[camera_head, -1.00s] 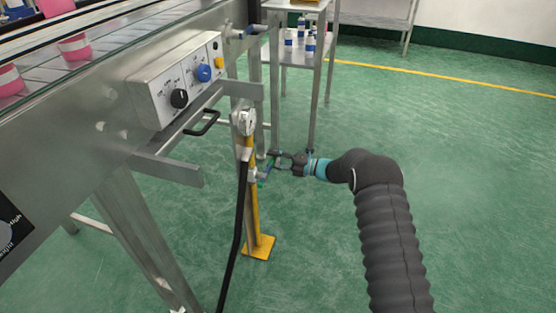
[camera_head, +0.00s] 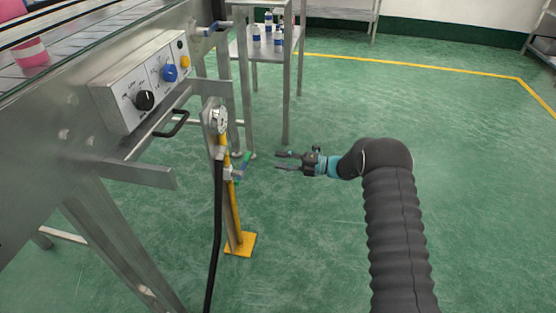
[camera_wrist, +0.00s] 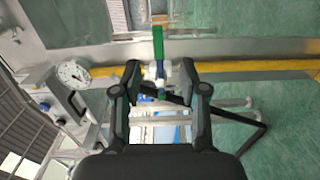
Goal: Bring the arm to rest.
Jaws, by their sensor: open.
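My gripper (camera_head: 279,161) is open and empty, held out to the left at the end of my arm. Its two fingers also show in the wrist view (camera_wrist: 159,76), spread apart. The valve (camera_head: 233,173) with a green handle (camera_head: 246,161) sits on the yellow post, left of my gripper, with a clear gap between them in the head view. In the wrist view the green handle (camera_wrist: 158,43) stands ahead, between and beyond the fingertips. A round pressure gauge (camera_head: 218,118) is above the valve and also shows in the wrist view (camera_wrist: 73,73).
A steel conveyor with a control box (camera_head: 145,83) fills the left. The yellow post (camera_head: 233,215) stands on the floor, with a black hose (camera_head: 215,235) beside it. A shelf rack (camera_head: 287,90) holding bottles is behind. The green floor (camera_head: 470,170) right of my arm is clear.

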